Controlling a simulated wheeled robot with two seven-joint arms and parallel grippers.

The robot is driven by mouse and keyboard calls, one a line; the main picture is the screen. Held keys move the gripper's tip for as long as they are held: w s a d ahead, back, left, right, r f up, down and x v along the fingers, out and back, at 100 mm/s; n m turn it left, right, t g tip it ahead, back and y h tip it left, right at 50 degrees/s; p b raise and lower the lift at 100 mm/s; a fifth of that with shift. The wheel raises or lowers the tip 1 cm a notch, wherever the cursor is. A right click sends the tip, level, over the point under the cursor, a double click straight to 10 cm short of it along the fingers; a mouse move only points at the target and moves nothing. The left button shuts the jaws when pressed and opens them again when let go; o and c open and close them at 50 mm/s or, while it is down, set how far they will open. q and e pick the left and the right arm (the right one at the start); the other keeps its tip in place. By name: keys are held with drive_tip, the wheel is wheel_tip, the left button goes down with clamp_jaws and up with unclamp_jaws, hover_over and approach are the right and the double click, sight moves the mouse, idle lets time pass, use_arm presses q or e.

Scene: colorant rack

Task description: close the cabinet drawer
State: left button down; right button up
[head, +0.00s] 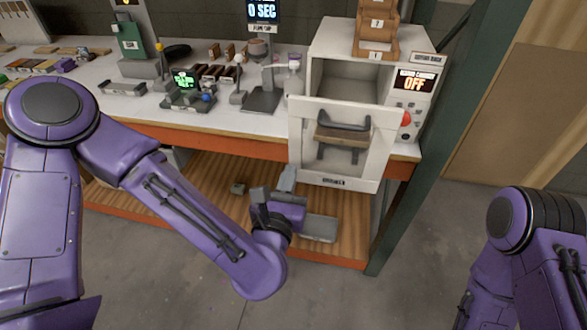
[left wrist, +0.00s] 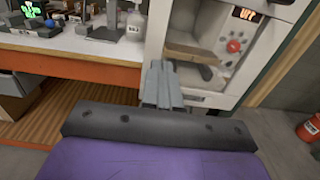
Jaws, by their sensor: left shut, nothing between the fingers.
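The white cabinet (head: 318,50) stands at the right end of the workbench. Its drawer front (head: 378,160), a pale panel with a dark handle (head: 343,122), stands out past the bench edge, and the cabinet's hollow shows above it. A brown piece shows within the panel. In the left wrist view the panel (left wrist: 208,97) is just beyond the fingers. My left gripper (head: 287,175) is shut and empty, low by the panel's lower left corner; its fingers (left wrist: 162,72) point toward the cabinet. I cannot tell whether they touch. My right gripper is out of view.
The bench top (head: 225,118) holds several small devices left of the cabinet. A wooden rack (head: 376,42) stands on top of the cabinet. A wooden lower shelf (head: 205,190) lies under the bench. A dark green post (head: 425,150) rises at right. The floor in front is clear.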

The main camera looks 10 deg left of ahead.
sight(298, 146)
use_arm(q)
drive_tip(key=w+p, duration=0.2)
drive_tip(key=w, duration=0.1)
drive_tip(key=w+p, duration=0.2)
drive_tip(key=shift+w+a+r, duration=0.15)
drive_tip(key=shift+w+r, duration=0.05)
drive_tip(key=shift+r, duration=0.05)
drive_tip(key=shift+w+f, duration=0.25)
drive_tip(key=shift+w, duration=0.45)
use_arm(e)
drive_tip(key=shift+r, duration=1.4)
